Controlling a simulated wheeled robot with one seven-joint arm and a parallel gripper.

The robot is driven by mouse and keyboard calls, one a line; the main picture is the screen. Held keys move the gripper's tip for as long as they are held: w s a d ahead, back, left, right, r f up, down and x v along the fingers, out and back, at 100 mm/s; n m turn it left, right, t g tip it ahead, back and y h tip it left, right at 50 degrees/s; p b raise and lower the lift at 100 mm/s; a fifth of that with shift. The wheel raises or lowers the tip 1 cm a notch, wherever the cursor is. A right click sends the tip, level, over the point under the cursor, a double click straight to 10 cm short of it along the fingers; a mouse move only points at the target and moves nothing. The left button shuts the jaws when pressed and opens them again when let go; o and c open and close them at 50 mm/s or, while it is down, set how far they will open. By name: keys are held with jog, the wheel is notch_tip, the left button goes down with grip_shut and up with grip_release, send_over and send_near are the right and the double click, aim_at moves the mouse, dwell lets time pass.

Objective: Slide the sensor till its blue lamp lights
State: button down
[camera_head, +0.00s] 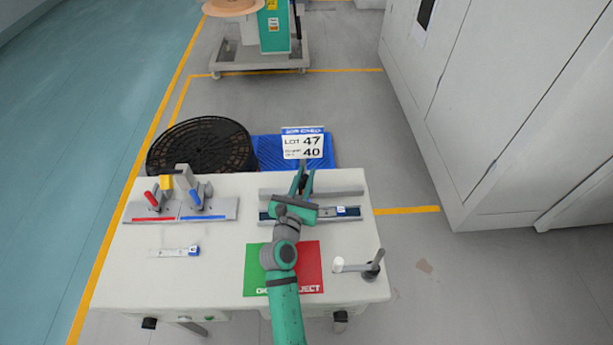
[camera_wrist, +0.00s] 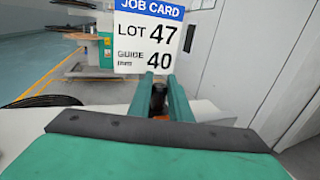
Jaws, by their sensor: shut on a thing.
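My gripper (camera_head: 304,178) is above the back of the white bench, over a grey rail with a dark strip (camera_head: 328,213). In the wrist view its green fingers (camera_wrist: 169,98) are closed around a dark upright piece (camera_wrist: 158,98) with a bit of orange at its foot. This piece appears to be the sensor, mostly hidden by the fingers and palm. No lit blue lamp shows on it. A job card (camera_head: 303,144) behind the fingers reads Lot 47, Guide mm 40.
On the bench (camera_head: 220,285) are a plate with red and blue levers (camera_head: 180,210), a short scale (camera_head: 174,252), a green and red mat (camera_head: 310,262) and a crank (camera_head: 371,268). A black reel (camera_head: 201,146) lies behind. Grey cabinets (camera_head: 500,100) stand right.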

jog(key=c, duration=1.6)
grip_release()
jog(key=shift+s, duration=0.15)
jog(key=s, duration=0.3)
jog(key=s+a, duration=0.1)
jog(key=s, duration=0.2)
jog(key=s+a, duration=0.1)
jog(key=s, duration=0.3)
jog(key=shift+s+a, duration=0.15)
jog(key=shift+s, duration=0.05)
jog(key=shift+d, duration=0.2)
